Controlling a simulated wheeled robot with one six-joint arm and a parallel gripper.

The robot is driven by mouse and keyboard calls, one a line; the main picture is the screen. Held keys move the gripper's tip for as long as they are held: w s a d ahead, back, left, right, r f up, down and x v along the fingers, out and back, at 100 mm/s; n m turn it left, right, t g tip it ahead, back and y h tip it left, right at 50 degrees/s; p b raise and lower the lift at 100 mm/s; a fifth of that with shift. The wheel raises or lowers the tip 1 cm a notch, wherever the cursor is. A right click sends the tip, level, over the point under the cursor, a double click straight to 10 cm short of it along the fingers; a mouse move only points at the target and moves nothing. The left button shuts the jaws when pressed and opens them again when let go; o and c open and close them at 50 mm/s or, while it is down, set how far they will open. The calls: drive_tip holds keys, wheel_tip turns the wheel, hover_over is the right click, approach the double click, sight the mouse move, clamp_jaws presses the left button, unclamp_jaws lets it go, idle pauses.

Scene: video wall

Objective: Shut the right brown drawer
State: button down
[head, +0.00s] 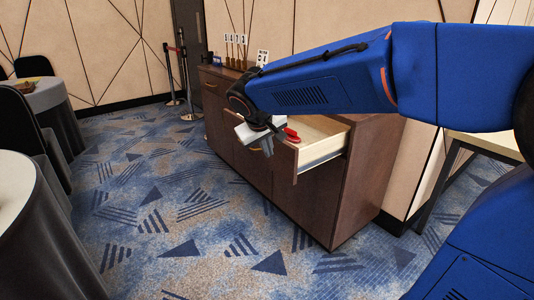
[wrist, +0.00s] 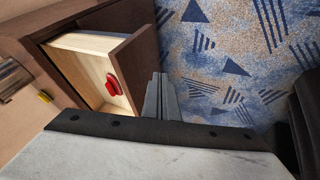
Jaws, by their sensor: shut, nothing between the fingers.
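The right brown drawer (head: 318,146) is pulled out from the front of a brown cabinet (head: 350,185). Its inside is pale wood, and its open top shows. In the wrist view the drawer (wrist: 90,62) is at the upper left, with a red object (wrist: 113,85) lying inside near the front panel. My gripper (head: 268,146) is shut and empty, in front of the drawer's front panel. In the wrist view my gripper (wrist: 160,95) is just outside the front panel; I cannot tell whether it touches it.
Several small items with letter cards (head: 235,45) stand on the cabinet top. Posts (head: 185,80) stand beyond the cabinet. Round tables with dark cloths (head: 50,95) and black chairs (head: 35,130) are at the left. Patterned blue carpet (head: 170,210) lies clear in front of the cabinet.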

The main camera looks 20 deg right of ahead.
drive_tip(key=w+a, duration=0.3)
drive_tip(key=w, duration=0.2)
drive_tip(key=w+d+f, duration=0.6)
drive_tip(key=w+f, duration=0.1)
drive_tip(key=shift+d+f+n+t, duration=0.25)
drive_tip(key=shift+f+n+t, duration=0.05)
drive_tip(key=shift+f, duration=0.1)
drive_tip(key=shift+d, duration=0.1)
drive_tip(key=w+d, duration=0.3)
drive_tip(key=d, duration=0.6)
drive_tip(key=w+d, duration=0.3)
drive_tip(key=d, duration=0.6)
drive_tip(key=w+d, duration=0.3)
drive_tip(key=d, duration=0.7)
drive_tip(key=shift+w+d, duration=0.1)
drive_tip(key=shift+w, duration=0.05)
drive_tip(key=shift+w+d, duration=0.2)
drive_tip(key=shift+d, duration=0.3)
drive_tip(key=shift+d+r, duration=0.1)
